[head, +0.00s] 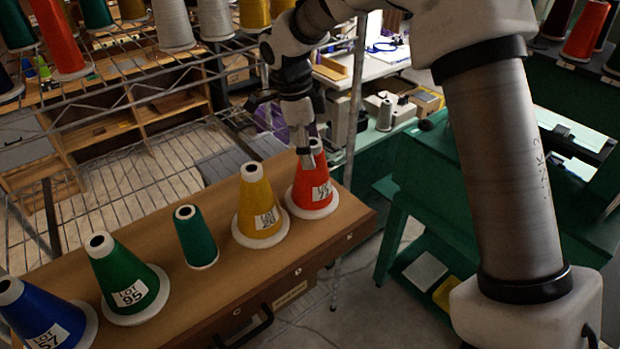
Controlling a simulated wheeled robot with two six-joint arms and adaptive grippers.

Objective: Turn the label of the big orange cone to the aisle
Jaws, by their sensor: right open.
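The big orange cone (302,190) stands upright at the right end of a wooden cabinet top, on a white base ring. Its white label, with black "LOT" print, shows on the front right side of the cone; the number is too small to read surely. My right gripper (306,152) points down over the top of the orange cone, with its fingers open. The fingers overlap the cone's upper part; I cannot tell whether they touch it. My left gripper is not in view.
A yellow cone (258,205) stands close left of the orange one. A small green cone (195,238), a big green cone (118,270) and a blue cone (30,312) follow along the wooden top (225,275). A wire rack with cones is behind.

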